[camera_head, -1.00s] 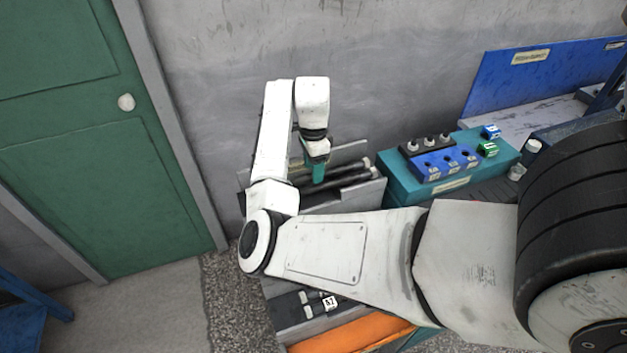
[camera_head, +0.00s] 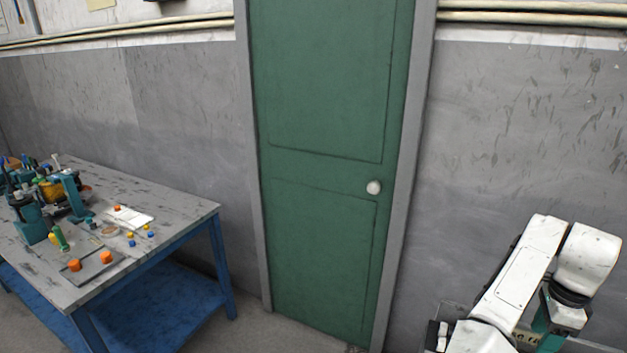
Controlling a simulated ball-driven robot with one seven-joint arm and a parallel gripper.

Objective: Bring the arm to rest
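My arm shows at the lower right, its white links folded in front of the grey wall. My gripper (camera_head: 551,331) is the teal part below the white wrist, at the bottom right. It is partly hidden by the arm and cut by the frame's lower edge, so its fingertips do not show clearly. I cannot see whether it holds anything.
A green door (camera_head: 325,170) with a round knob (camera_head: 374,187) stands shut in the middle. A grey-topped table with blue legs (camera_head: 185,222) stands at the left, carrying tools and small coloured parts. Clear floor (camera_head: 265,335) lies between table and door.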

